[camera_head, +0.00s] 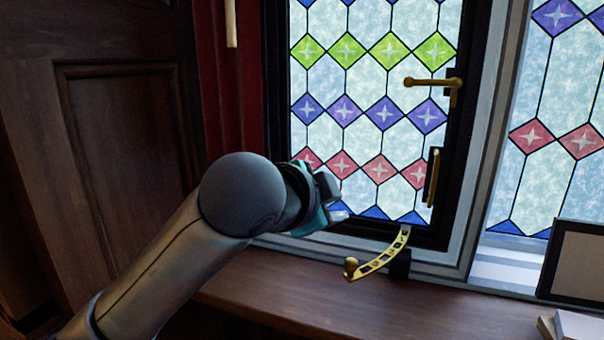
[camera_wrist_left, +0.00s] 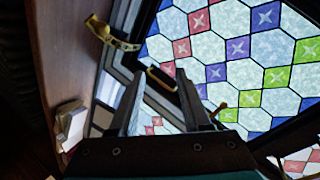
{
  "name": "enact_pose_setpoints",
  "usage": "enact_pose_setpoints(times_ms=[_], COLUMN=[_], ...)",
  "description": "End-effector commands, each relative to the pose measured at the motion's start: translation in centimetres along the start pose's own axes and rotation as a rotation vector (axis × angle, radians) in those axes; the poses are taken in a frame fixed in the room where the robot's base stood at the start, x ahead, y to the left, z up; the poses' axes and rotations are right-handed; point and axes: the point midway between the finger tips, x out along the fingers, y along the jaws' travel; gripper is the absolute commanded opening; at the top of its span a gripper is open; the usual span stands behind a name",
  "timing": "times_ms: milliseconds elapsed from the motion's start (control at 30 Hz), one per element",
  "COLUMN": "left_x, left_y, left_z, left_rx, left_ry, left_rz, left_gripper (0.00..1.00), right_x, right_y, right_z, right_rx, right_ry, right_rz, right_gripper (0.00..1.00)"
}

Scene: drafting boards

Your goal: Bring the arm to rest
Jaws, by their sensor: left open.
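My left arm comes in from the lower left in the head view. Its gripper (camera_head: 335,200) is in front of the lower part of a stained-glass window (camera_head: 380,120) in a black frame. In the left wrist view the two fingers of the left gripper (camera_wrist_left: 160,100) stand apart with nothing held between them. Past the fingertips are the window frame, a dark handle with a brass edge (camera_wrist_left: 161,79) and the coloured panes. My right gripper does not show in either view.
A curved brass window stay (camera_head: 378,258) with a knob lies by the sill, near the gripper. A brass handle (camera_head: 436,83) sits on the window's right side. A dark picture frame (camera_head: 578,262) and books (camera_head: 575,327) stand at the right. A wooden panel (camera_head: 125,140) is at left.

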Motion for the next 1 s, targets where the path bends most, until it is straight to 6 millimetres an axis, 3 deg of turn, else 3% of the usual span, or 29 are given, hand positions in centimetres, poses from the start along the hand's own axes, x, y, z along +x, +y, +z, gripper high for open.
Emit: enact_pose_setpoints(times_ms=[33,267,567,767,1000], left_x=[0.4,1.2,0.1,-2.4,-7.3], left_y=[1.5,7.2,15.2,21.1,28.2], left_z=[1.3,6.7,14.5,19.8,25.7], left_rx=[-0.055,-0.295,-0.602,-0.787,-0.974], left_ry=[-0.009,-0.075,-0.234,-0.383,-0.606], left_rz=[0.025,0.095,0.157,0.18,0.186], left_gripper=[0.48,0.48,0.48,0.48,0.48], right_x=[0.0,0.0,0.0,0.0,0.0], right_y=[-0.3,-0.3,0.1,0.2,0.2], right_z=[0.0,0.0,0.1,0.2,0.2], right_rx=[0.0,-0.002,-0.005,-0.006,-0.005], right_ry=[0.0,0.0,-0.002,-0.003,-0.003], right_rz=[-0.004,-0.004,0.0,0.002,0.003], right_gripper=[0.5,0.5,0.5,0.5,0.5])
